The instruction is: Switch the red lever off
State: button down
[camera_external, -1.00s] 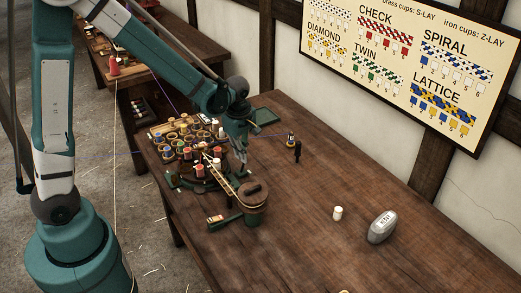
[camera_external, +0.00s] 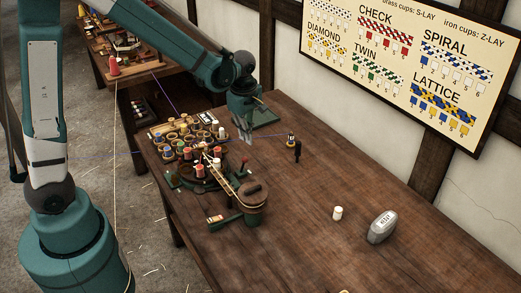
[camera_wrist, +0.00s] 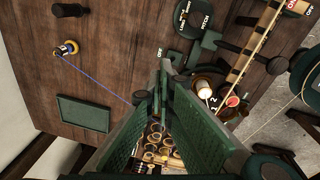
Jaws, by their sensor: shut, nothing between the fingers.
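My gripper (camera_external: 246,141) is shut and empty, pointing down above the bench with a gap to the red top. In the wrist view its closed fingers (camera_wrist: 155,92) fill the lower middle. A round red top (camera_wrist: 232,101) shows there to their right, but I cannot tell whether it is the lever or a spool. ON and OFF labels (camera_wrist: 300,8) show at the upper right.
Several spools and cups (camera_external: 185,130) crowd the bench behind the machine. A round drum (camera_external: 252,196) with a rope stands in front. A white spool (camera_external: 337,213) and grey weight (camera_external: 382,227) stand farther right on mostly clear wood.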

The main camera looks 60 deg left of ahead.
jog(key=shift+w+r, duration=0.15)
jog(key=shift+r, duration=0.45)
jog(key=shift+d+r, duration=0.1)
jog(key=s+d+r+m+t, duration=0.3)
jog(key=s+d+r+m, duration=0.1)
jog(key=s+r+m, duration=0.7)
jog(key=s+d+r+m+t, duration=0.1)
jog(key=s+r+m, duration=0.1)
jog(key=s+m, duration=0.3)
jog(key=s+d+r+m+t+b, duration=0.1)
jog(key=s+m, duration=0.3)
jog(key=s, duration=0.6)
jog(key=shift+d+r+m+t+h, duration=0.4)
jog(key=shift+t, duration=0.3)
